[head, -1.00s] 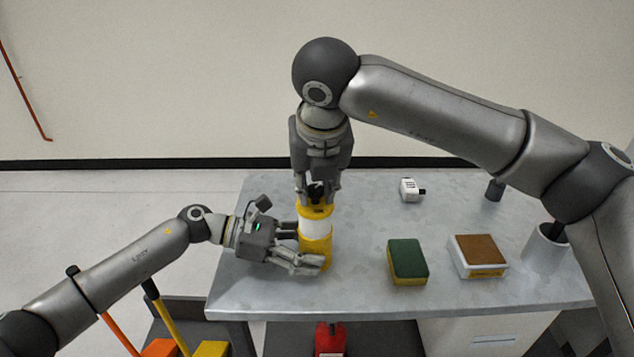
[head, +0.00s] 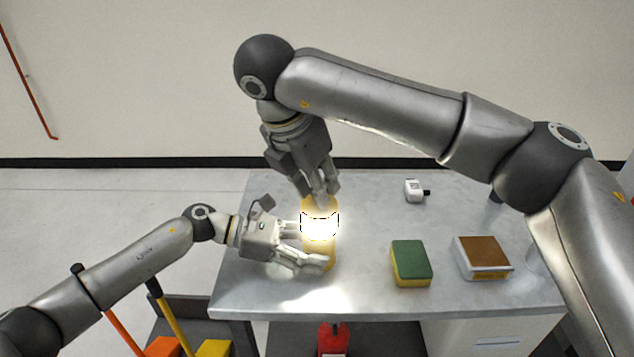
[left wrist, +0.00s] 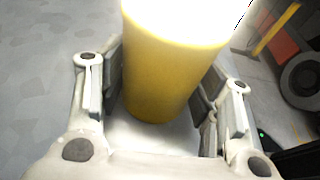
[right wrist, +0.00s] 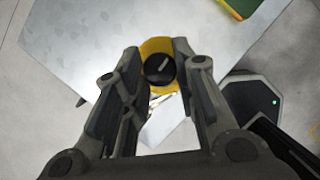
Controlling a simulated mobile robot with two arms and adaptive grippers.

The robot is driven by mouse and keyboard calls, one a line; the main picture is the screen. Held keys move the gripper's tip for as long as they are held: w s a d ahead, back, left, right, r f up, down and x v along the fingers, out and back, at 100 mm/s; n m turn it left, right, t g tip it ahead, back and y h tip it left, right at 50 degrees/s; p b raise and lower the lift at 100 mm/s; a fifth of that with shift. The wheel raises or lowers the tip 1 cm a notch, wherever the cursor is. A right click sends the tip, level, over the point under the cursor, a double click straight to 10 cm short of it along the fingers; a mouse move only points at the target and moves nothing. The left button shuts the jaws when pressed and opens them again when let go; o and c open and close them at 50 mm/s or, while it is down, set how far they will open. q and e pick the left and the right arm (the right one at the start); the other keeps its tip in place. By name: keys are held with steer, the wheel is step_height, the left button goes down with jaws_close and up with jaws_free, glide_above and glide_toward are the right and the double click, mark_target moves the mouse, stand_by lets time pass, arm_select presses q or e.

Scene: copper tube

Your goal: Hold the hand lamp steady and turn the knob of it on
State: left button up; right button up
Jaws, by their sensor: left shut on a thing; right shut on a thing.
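The yellow hand lamp (head: 322,259) stands upright on the metal table, and its middle band glows bright white. My left gripper (head: 312,248) is shut around its lower yellow body from the left; the left wrist view shows the body (left wrist: 165,75) between the fingers. My right gripper (head: 322,194) comes down from above, tilted, with its fingers at the lamp's top. In the right wrist view the black knob (right wrist: 160,68) on the yellow top sits between the fingertips. In the head view the knob is hidden by the fingers.
A green and yellow sponge (head: 411,264) and a white block with a brown top (head: 483,252) lie right of the lamp. A small white bottle (head: 414,190) lies farther back. The table (head: 360,295) is bare between the lamp and sponge.

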steer(key=shift+m+h, duration=0.3)
steer(key=shift+m, duration=0.3)
arm_select(q)
steer(key=shift+f, duration=0.1)
arm_select(e)
steer(key=shift+w, duration=0.1)
steer(key=o, duration=1.1)
steer(key=v, duration=1.2)
steer(key=shift+w+r, duration=0.1)
arm_select(q)
steer(key=o, duration=0.9)
steer(key=shift+c, duration=0.2)
arm_select(e)
steer(key=shift+d, duration=0.1)
